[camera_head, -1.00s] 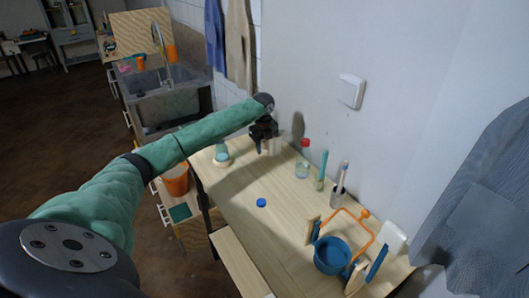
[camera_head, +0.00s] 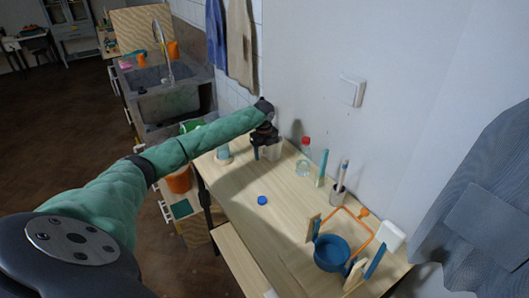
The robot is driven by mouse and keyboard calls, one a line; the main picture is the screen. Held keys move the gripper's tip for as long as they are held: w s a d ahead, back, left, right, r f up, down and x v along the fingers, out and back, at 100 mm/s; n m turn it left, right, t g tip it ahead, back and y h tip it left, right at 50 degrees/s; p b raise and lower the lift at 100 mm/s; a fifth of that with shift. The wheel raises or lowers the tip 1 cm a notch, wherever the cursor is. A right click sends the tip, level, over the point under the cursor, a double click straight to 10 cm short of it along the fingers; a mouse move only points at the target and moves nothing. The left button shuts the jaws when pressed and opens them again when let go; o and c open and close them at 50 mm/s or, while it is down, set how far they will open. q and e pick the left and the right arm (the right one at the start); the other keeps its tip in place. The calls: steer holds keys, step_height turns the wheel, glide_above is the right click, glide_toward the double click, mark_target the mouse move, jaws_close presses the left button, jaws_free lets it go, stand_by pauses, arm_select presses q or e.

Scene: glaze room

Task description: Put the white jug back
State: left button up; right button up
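The white jug (camera_head: 274,151) is at the far end of the wooden table, close to the wall, small and partly covered by my gripper. My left gripper (camera_head: 264,146) reaches over the table from the left, and its dark fingers are at the jug's left side. It appears shut on the jug, which moves along with it. Whether the jug's base touches the table is too small to tell. My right gripper is not in view.
A pale-blue-topped item (camera_head: 223,153) stands left of the gripper. A red-capped bottle (camera_head: 303,165), a teal upright item (camera_head: 322,168) and a brush cup (camera_head: 338,194) line the wall. A blue cap (camera_head: 262,200) and a blue pot (camera_head: 331,253) are nearer. The table's middle is mostly clear.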

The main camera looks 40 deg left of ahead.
arm_select(q)
steer(key=shift+r, duration=0.45)
step_height(320, 180, up, 10)
steer(key=b, duration=0.4)
steer(key=shift+r, duration=0.25)
steer(key=shift+s+a+r, duration=0.1)
steer(key=shift+r, duration=0.35)
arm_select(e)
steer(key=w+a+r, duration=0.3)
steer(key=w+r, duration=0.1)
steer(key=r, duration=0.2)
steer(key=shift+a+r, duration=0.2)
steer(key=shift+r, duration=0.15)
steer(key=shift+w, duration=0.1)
